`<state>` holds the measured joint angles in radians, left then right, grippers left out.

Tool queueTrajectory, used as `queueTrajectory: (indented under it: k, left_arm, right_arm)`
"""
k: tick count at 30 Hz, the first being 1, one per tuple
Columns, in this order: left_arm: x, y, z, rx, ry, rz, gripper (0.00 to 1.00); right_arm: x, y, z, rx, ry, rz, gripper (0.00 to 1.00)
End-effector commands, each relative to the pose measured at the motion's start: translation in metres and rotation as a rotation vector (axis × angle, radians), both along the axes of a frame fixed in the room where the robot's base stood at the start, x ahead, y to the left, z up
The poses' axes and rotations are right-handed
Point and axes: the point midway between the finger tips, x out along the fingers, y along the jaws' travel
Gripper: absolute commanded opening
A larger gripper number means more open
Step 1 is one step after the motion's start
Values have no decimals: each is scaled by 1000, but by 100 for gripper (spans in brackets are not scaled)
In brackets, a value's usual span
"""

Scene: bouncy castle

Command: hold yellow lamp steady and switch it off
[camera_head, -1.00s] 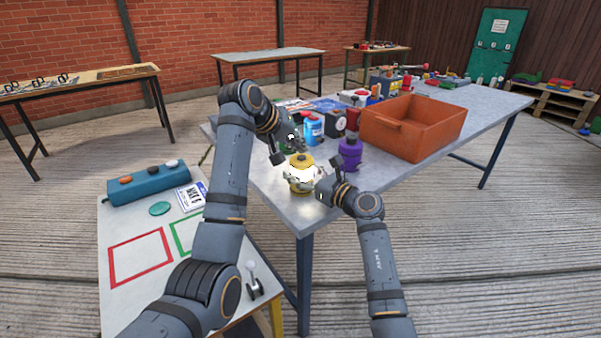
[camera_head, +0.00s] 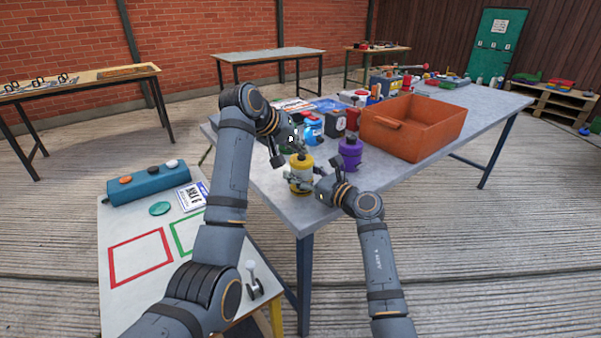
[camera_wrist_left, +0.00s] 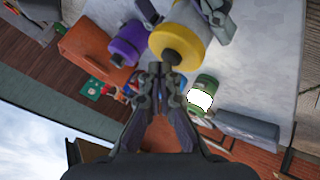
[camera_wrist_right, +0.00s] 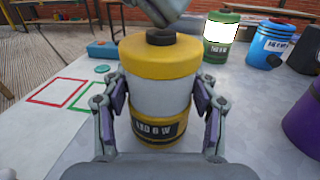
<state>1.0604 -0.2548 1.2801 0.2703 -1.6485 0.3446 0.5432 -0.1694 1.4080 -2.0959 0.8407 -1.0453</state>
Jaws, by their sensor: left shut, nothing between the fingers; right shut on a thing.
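The yellow lamp (camera_head: 301,172) stands upright on the near corner of the grey table (camera_head: 262,182). Its white middle is unlit, and a dark button (camera_wrist_right: 160,37) tops its yellow cap. My right gripper (camera_head: 322,190) is shut around the lamp, with a finger on each side of its body in the right wrist view (camera_wrist_right: 161,100). My left gripper (camera_head: 279,160) is shut and empty, close to the lamp's top. In the left wrist view its fingertips (camera_wrist_left: 158,68) are close beside the button (camera_wrist_left: 172,57); I cannot tell whether they touch.
A lit green lamp (camera_wrist_right: 221,36), a blue lamp (camera_head: 313,131) and a purple lamp (camera_head: 350,154) stand nearby. An orange crate (camera_head: 428,143) is behind to the right. A low side table (camera_head: 128,225) with a teal switch box (camera_head: 149,184) stands at left.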

Motion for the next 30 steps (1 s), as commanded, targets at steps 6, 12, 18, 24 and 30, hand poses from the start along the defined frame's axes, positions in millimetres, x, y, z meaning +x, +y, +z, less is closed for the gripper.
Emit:
queueTrajectory:
  k: [6, 12, 18, 24, 30]
  left_arm:
    - [0, 0, 7, 0, 0, 0, 0]
    - [0, 0, 9, 0, -1, 1, 0]
    - [0, 1, 32, 2, -3, 1, 0]
    - [0, 0, 55, 0, -1, 0, 0]
    - [0, 0, 67, 0, -1, 0, 0]
  right_arm:
    - [0, 0, 0, 0, 0, 0, 13]
    - [0, 0, 0, 0, 0, 0, 13]
    - [0, 0, 0, 0, 0, 0, 13]
    - [0, 0, 0, 0, 0, 0, 13]
    - [0, 0, 0, 0, 0, 0, 13]
